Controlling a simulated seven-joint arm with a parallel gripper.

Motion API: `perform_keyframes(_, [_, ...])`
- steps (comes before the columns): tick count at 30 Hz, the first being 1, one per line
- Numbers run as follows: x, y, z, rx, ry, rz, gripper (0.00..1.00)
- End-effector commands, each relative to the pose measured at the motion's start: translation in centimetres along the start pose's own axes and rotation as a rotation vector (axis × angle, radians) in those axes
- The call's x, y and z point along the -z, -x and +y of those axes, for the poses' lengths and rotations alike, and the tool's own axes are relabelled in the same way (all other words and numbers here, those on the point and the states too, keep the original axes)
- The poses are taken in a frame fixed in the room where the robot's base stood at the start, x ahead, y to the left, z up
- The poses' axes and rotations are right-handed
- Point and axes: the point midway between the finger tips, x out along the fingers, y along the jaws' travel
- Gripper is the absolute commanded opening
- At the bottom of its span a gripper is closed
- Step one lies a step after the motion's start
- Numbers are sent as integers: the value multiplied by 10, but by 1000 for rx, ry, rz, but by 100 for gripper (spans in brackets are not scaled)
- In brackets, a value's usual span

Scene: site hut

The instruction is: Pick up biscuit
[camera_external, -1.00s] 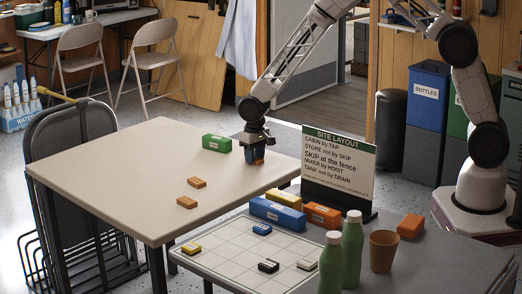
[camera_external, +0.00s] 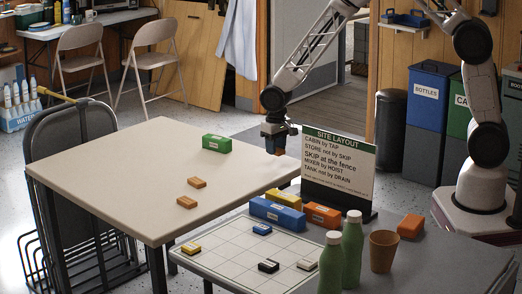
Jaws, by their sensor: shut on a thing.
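Two small orange-brown biscuits lie apart on the beige table: one biscuit (camera_external: 197,182) near its middle, the other biscuit (camera_external: 187,202) a little nearer the camera. My gripper (camera_external: 279,147) is above the right side of the table, pointing down. It is shut on a small orange-brown piece (camera_external: 279,152) that looks like a biscuit and is held clear of the tabletop. The fingers hide most of this piece.
A green box (camera_external: 216,144) stands on the beige table (camera_external: 120,165). The site layout sign (camera_external: 338,165) stands close to the right of my gripper. A gridded board (camera_external: 235,262) with small blocks, two green bottles (camera_external: 351,250) and a brown cup (camera_external: 383,250) are on the front table.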

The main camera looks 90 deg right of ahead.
Motion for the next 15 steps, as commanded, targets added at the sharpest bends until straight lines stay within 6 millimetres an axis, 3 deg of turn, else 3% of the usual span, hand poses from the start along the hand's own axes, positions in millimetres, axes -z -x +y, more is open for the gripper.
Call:
perform_keyframes(6, [-33, 4, 18, 0, 0, 0, 15])
perform_keyframes(15, [-64, 6, 35, 0, 0, -1, 15])
